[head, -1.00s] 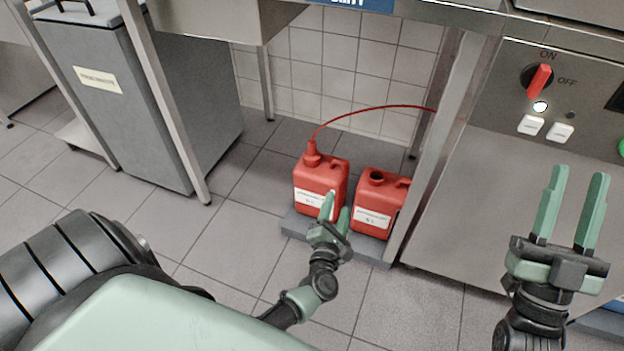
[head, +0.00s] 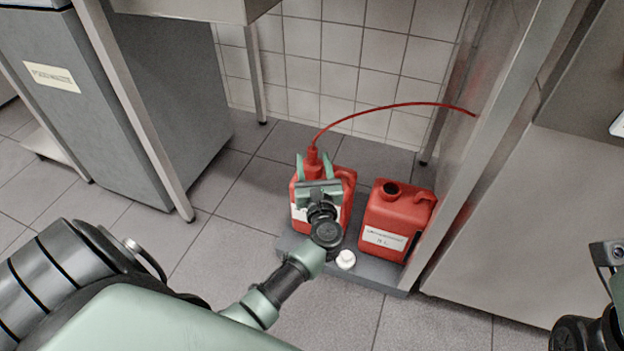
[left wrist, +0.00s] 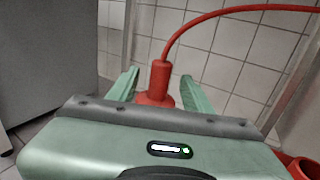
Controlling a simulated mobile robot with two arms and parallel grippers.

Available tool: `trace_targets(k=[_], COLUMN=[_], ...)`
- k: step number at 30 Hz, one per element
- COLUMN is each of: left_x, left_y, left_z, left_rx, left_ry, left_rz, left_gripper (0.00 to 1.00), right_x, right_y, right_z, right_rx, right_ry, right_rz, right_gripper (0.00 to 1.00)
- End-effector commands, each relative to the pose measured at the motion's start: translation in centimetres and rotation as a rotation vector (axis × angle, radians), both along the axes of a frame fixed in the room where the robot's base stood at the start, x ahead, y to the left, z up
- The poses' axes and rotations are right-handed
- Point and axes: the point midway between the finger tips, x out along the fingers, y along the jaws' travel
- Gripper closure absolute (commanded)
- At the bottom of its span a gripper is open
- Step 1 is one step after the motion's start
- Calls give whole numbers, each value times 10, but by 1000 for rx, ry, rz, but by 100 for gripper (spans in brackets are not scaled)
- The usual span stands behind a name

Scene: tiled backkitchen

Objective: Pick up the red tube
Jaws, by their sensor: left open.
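The red tube (head: 395,106) arcs from the appliance side on the right down to a red cap fitting (head: 312,160) on top of the left red canister (head: 345,182). In the left wrist view the tube (left wrist: 215,15) rises from the fitting (left wrist: 160,76) and bends right. My left gripper (head: 315,160) is open, with its fingers on either side of the fitting. In the left wrist view the fingers (left wrist: 162,88) stand apart with gaps beside the fitting. My right arm shows only in part at the lower right edge; its fingers are out of view.
A second red canister (head: 391,222) with an open mouth stands to the right on the same grey tray (head: 372,278). A white cap (head: 345,260) lies on the tray. A metal table leg (head: 131,110) and grey cabinet (head: 150,90) stand left; a steel panel (head: 520,200) stands right.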

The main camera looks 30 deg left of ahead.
Motion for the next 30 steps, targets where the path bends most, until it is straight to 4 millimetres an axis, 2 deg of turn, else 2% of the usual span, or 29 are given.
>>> trace_targets(k=[3,6,14,15,20,30], left_x=[16,23,26,26,25,25], left_y=[13,19,21,21,21,21], left_z=[-2,-1,0,0,0,0], left_rx=[4,3,1,1,2,2], left_ry=[-3,-1,0,0,1,1], left_rz=[-1,-1,-1,-1,-1,-1], left_gripper=[50,50,50,56,100,100], right_x=[-3,-4,-5,-5,-5,-5], right_y=[1,1,1,1,1,1], right_z=[1,4,6,6,6,6], right_rx=[-1,-3,-4,-3,-4,-3], right_ry=[-30,-39,-42,-42,-42,-42], right_rz=[-2,-2,-3,-3,-2,-2], right_gripper=[64,64,64,64,64,64])
